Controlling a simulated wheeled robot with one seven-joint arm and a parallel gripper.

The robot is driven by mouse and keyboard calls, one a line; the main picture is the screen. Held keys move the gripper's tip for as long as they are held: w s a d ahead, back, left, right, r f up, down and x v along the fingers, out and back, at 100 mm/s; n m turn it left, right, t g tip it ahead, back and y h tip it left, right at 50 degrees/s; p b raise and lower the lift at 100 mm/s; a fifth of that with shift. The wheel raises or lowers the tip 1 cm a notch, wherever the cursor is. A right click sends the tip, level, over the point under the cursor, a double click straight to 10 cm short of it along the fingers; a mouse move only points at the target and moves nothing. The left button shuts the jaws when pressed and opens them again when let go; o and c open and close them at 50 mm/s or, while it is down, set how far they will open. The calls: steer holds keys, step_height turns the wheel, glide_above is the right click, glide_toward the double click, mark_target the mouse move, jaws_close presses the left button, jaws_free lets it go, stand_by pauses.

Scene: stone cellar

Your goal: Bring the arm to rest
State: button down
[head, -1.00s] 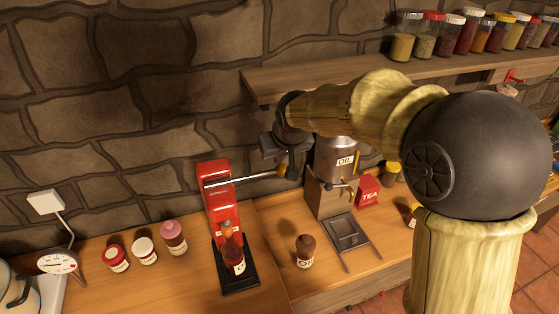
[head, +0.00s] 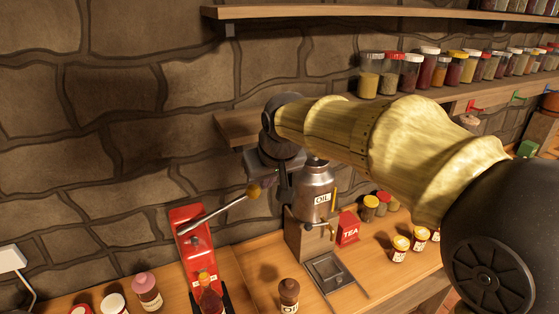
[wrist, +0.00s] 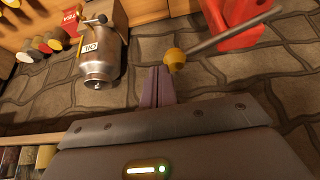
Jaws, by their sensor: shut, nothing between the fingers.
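My gripper (head: 283,192) hangs below my wrist, against the stone wall, in the head view. In the wrist view its fingers (wrist: 160,85) are together with nothing between them. The ball knob (wrist: 175,57) of a metal lever is just beyond and beside the fingertips. I cannot tell whether they touch. The lever (head: 218,214) slants up from a red press (head: 192,243), and its knob is left of my gripper in the head view. My arm (head: 340,135) reaches from the right across the picture.
A metal oil can (head: 317,190) stands on a wooden stand close right of my gripper. A red tea tin (head: 347,228) and several jars are farther right. A lower shelf (head: 240,127) is behind my wrist. Bottles stand on the counter (head: 250,262).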

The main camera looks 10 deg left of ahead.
steer(key=s+d+f+m+h, duration=0.1)
steer(key=s+d+f, duration=0.3)
steer(key=d, duration=0.5)
steer(key=s+d+f+m+g+h, duration=0.1)
steer(key=s+d+f+m, duration=0.2)
steer(key=d+f, duration=0.6)
steer(key=s+d+f+m+g+h, duration=0.1)
steer(key=s+d+f+m, duration=0.2)
steer(key=s+d+f, duration=0.3)
steer(key=d+f, duration=0.1)
steer(key=d, duration=0.3)
steer(key=shift+s+f, duration=0.2)
steer(key=shift+s, duration=0.2)
